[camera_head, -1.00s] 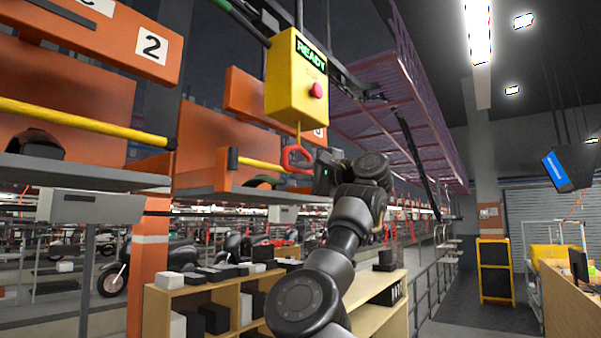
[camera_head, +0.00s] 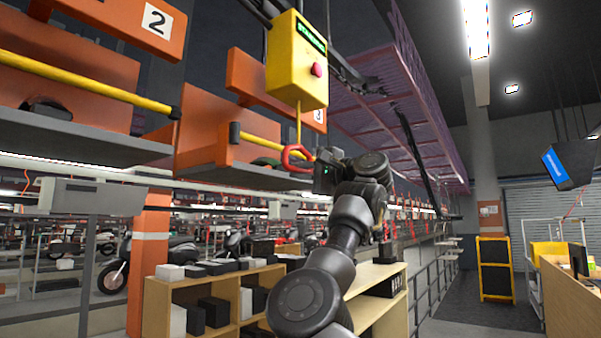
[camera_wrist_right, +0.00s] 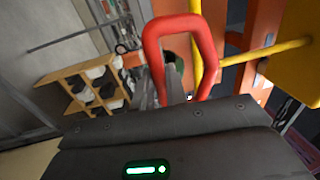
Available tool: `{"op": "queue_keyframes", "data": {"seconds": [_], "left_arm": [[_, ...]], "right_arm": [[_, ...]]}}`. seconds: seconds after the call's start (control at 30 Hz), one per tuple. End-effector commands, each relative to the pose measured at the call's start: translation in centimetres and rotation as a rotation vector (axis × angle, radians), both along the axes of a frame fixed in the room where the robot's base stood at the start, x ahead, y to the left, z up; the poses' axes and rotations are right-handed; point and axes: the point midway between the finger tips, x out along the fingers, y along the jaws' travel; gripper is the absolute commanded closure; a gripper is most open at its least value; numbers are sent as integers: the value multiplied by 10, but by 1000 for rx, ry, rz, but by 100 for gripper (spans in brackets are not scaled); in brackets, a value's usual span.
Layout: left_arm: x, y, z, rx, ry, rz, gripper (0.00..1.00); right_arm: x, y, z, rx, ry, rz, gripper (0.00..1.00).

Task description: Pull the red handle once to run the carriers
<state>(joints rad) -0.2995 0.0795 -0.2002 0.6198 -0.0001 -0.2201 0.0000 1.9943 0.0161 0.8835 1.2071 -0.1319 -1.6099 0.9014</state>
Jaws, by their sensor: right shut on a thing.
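The red handle (camera_head: 293,155) is a loop hanging on a yellow cord from the yellow control box (camera_head: 296,62). The box has a pink-red button and a green display whose small lettering I cannot read. My right gripper (camera_head: 314,166) is at the right side of the loop, shut on it. In the right wrist view the handle (camera_wrist_right: 180,24) rises as a large loop over the dark gripper body, which hides its lower end. My left gripper is out of view.
Orange carriers numbered 2 (camera_head: 157,19) and 3 (camera_head: 319,115) hang with grey trays and yellow bars (camera_head: 85,82) left of and behind the box. A railing runs at the right.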

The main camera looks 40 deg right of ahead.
Motion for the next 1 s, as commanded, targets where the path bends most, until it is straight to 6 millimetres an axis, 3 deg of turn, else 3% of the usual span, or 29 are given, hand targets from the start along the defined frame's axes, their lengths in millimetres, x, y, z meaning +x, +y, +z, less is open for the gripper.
{"op": "queue_keyframes", "data": {"seconds": [0.17,0.63,0.97,1.0], "left_arm": [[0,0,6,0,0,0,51],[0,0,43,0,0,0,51],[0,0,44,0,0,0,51],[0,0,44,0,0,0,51]], "right_arm": [[1,0,6,0,3,2,100],[0,0,56,2,2,0,100],[0,0,59,1,1,0,100],[0,0,59,1,1,0,81]]}}
